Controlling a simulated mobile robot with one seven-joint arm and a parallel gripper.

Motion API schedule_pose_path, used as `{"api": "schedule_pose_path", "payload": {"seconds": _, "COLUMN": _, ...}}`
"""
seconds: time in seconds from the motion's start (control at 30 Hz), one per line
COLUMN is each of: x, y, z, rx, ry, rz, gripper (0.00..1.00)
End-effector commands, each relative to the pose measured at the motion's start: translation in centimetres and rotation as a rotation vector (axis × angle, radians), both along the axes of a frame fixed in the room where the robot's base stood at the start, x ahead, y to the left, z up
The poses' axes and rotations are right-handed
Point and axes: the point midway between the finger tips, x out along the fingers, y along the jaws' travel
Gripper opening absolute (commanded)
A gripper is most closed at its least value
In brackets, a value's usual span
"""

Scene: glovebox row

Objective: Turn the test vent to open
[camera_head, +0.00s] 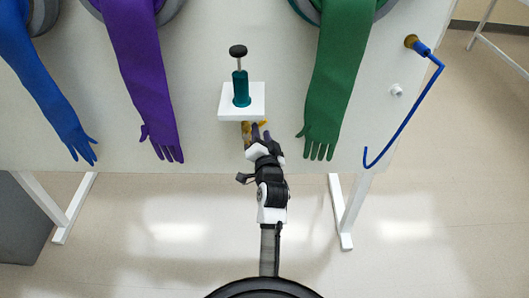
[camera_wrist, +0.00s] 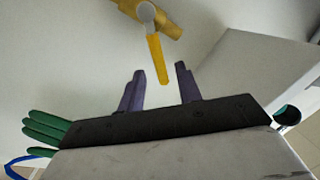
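The test vent shows in the wrist view as a brass-yellow valve body (camera_wrist: 172,22) with a yellow lever (camera_wrist: 158,60) hanging down from a pale pivot. In the head view only a little yellow of the vent (camera_head: 247,129) shows below the white block; the rest is hidden. My gripper (camera_wrist: 159,70) is open, with its two purple-grey fingers apart. The lever's lower end appears between the fingertips in the wrist view, apart from both. I cannot tell its depth relative to them. The head view shows my gripper (camera_head: 256,133) just below the block.
A white block (camera_head: 228,107) with a teal cylinder (camera_head: 241,90) and black knob juts out above my gripper. Purple (camera_head: 140,80) and blue (camera_head: 40,85) gloves hang left, a green glove (camera_head: 335,80) right. A blue hooked rod (camera_head: 408,115) hangs farther right.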

Motion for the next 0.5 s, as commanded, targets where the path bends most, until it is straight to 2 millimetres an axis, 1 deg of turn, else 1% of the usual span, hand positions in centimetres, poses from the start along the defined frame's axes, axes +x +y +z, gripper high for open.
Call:
{"api": "schedule_pose_path", "payload": {"seconds": 0.03, "x": -1.3, "y": -0.2, "z": -0.4, "rx": 0.000, "ry": 0.001, "rz": -0.002, "gripper": 0.34}}
{"api": "schedule_pose_path", "payload": {"seconds": 0.2, "x": -4.7, "y": -0.6, "z": -0.4, "rx": 0.001, "ry": 0.002, "rz": 0.000, "gripper": 0.34}}
{"api": "schedule_pose_path", "payload": {"seconds": 0.33, "x": -6.4, "y": -0.8, "z": -0.3, "rx": 0.000, "ry": -0.001, "rz": -0.001, "gripper": 0.34}}
{"api": "schedule_pose_path", "payload": {"seconds": 0.5, "x": -7.6, "y": -1.0, "z": -0.2, "rx": 0.000, "ry": -0.001, "rz": 0.000, "gripper": 0.34}}
